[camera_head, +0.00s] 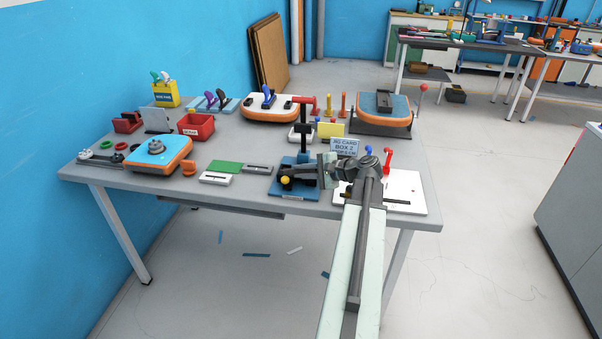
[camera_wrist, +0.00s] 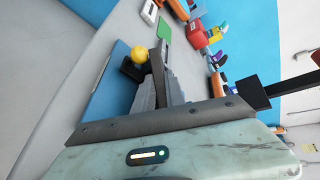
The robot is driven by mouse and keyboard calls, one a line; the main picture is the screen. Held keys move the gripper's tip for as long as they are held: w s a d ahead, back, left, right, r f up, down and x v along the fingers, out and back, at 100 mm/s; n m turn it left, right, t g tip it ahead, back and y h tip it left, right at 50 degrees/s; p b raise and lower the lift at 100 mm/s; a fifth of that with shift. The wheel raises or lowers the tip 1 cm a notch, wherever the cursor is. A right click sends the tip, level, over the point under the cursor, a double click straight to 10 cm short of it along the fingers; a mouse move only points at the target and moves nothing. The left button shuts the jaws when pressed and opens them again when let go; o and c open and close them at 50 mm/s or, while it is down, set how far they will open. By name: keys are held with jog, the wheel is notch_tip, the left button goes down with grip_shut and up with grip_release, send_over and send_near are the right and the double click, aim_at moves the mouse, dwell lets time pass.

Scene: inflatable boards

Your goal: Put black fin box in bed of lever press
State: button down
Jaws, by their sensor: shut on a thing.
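The lever press stands at the table's front middle, with a blue base (camera_head: 288,194), a dark upright column (camera_head: 304,146) and a red top. A yellow ball (camera_head: 285,180) sits low on its left side. The ball also shows in the wrist view (camera_wrist: 139,54) over the blue base. My gripper (camera_head: 316,172) reaches in from the right, beside the column and over the base. Its grey fingers (camera_wrist: 160,88) are shut on a narrow dark piece (camera_wrist: 158,72), apparently the black fin box. The press bed is mostly hidden, so I cannot tell whether the piece touches it.
A white board (camera_head: 405,190) with red and blue clamps lies right of the press. A sign (camera_head: 344,147) stands behind my wrist. A green-topped plate (camera_head: 224,169) lies to the left. An orange-edged board (camera_head: 160,155) and a red bin (camera_head: 196,126) stand farther left.

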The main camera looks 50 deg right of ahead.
jog(key=shift+w+d, duration=0.45)
jog(key=shift+d, duration=0.35)
jog(key=c, duration=1.3)
grip_release()
